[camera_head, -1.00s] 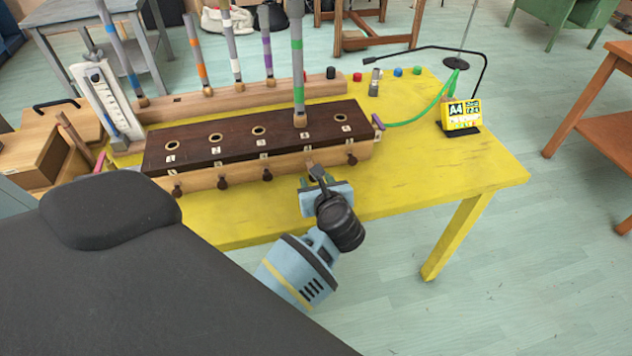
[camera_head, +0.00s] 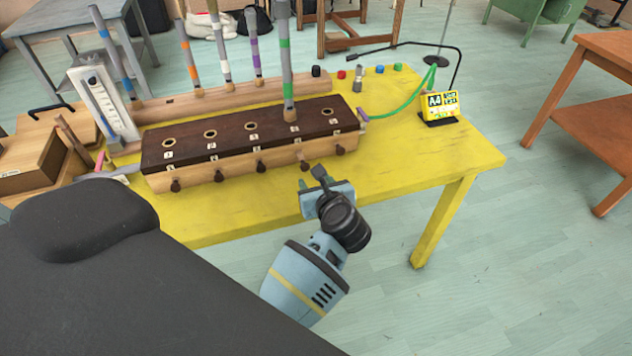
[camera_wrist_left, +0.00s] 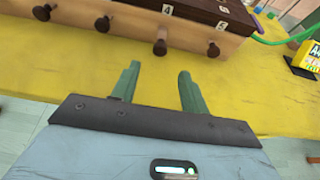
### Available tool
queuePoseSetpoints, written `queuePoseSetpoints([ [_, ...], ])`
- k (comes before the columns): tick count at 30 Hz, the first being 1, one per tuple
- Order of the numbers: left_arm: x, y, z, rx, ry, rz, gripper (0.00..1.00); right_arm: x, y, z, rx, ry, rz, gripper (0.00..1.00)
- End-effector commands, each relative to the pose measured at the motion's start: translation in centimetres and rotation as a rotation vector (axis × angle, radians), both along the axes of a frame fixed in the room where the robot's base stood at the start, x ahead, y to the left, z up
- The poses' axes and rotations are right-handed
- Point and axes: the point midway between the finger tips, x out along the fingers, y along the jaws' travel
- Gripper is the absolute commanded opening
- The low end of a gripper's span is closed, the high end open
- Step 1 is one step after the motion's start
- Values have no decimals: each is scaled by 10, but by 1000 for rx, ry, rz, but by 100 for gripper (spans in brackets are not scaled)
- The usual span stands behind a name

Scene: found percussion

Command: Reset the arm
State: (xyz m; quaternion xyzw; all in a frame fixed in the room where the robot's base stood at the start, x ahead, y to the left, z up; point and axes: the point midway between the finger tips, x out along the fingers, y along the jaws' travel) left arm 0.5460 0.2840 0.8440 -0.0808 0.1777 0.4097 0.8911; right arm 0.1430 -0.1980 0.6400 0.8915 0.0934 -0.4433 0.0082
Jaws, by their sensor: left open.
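My left gripper (camera_head: 312,181) is over the front part of the yellow table, in front of the wooden box. In the left wrist view its two green fingers (camera_wrist_left: 158,88) stand apart with nothing between them. The long wooden box (camera_head: 240,167) has a dark top with numbered holes and several knobs along its front. The gripper is clear of the knobs. A grey pipe with a green band (camera_head: 287,60) stands upright in the box's fourth hole. My right gripper is not in view.
A wooden rack (camera_head: 200,106) behind the box holds several upright banded pipes. A yellow A4 display (camera_head: 440,106) and a green hose (camera_head: 405,108) are at the right. The yellow table's (camera_head: 450,160) right front is clear. Wooden boxes (camera_head: 30,160) stand at the left.

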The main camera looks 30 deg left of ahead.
Motion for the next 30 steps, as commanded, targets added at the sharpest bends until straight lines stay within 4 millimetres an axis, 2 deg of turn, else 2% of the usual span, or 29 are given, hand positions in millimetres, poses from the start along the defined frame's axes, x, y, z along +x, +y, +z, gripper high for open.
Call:
queuePoseSetpoints([
  [8, -1, 0, 0, 6, 1, -2, 45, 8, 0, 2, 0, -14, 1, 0],
  [11, -5, 5, 2, 69, 10, -24, 45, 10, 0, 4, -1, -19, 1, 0],
  [13, -13, 10, 5, 172, 27, -63, 45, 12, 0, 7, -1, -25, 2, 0],
  [17, -34, 16, 17, 486, 94, -188, 45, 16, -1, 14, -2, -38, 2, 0],
  [20, -51, 9, 24, 770, 174, -316, 45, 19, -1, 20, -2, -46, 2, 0],
  [23, -71, -6, 25, 1054, 270, -455, 45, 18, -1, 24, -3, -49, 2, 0],
  [26, -93, -27, 18, 1335, 377, -606, 45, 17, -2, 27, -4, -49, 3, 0],
  [30, -131, -59, -6, 1727, 534, -838, 45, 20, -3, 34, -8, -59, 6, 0],
])
